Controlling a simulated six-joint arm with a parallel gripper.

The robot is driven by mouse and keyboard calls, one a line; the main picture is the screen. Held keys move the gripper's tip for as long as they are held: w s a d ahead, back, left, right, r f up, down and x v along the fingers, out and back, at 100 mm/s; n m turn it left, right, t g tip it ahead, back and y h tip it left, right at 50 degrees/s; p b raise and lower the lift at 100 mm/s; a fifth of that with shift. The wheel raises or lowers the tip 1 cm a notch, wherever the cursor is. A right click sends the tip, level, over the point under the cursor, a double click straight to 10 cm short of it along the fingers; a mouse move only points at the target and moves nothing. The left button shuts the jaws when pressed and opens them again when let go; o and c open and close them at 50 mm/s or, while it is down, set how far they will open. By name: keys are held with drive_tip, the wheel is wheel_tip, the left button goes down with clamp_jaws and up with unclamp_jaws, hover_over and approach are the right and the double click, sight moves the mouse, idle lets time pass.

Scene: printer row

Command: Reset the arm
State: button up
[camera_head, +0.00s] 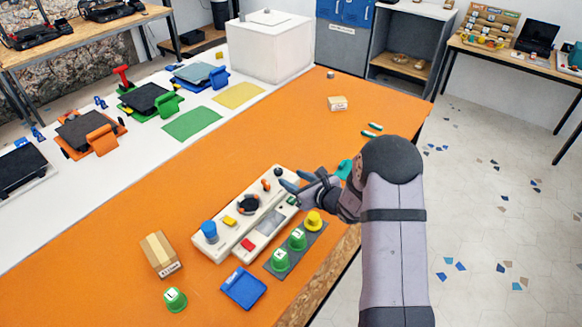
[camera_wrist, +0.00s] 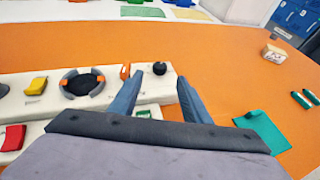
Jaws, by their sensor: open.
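My gripper (camera_head: 293,179) is open and empty. Its two blue-grey fingers hang over the right end of the white control panel (camera_head: 208,244). In the wrist view the fingertips (camera_wrist: 157,84) stand apart, with a black ball knob (camera_wrist: 159,68) of the panel showing between them. I cannot tell how high they are above the panel. My arm reaches in from the lower right of the head view. The panel also carries a blue cylinder knob (camera_head: 209,229), a round black dial (camera_wrist: 82,82), and yellow and red parts.
Green cups (camera_head: 280,260) and a yellow cup (camera_head: 313,220) stand on a dark mat beside the panel. A blue tray (camera_head: 243,288), another green cup (camera_head: 174,299) and a labelled box (camera_head: 160,254) lie nearby. The orange tabletop (camera_head: 290,120) behind the panel is mostly clear.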

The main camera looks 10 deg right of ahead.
drive_tip(key=s+a+r+n+g+y, duration=0.2)
drive_tip(key=s+a+n+g, duration=0.25)
drive_tip(key=s+n, duration=0.45)
drive_tip(key=s+a+r+n+g+y, duration=0.15)
drive_tip(key=s+a+n+g, duration=0.35)
drive_tip(key=s, duration=0.5)
drive_tip(key=s+d+n+g+h, duration=0.35)
drive_tip(key=s+n, duration=0.55)
drive_tip(key=s, duration=0.3)
drive_tip(key=s+d+n+h, duration=0.5)
drive_tip(key=d+n+h, duration=0.1)
drive_tip(key=d, duration=0.3)
drive_tip(key=shift+s+d+n+t, duration=0.15)
drive_tip(key=shift+d+n+t, duration=0.25)
drive_tip(key=shift+n, duration=0.5)
drive_tip(key=shift+a, duration=0.1)
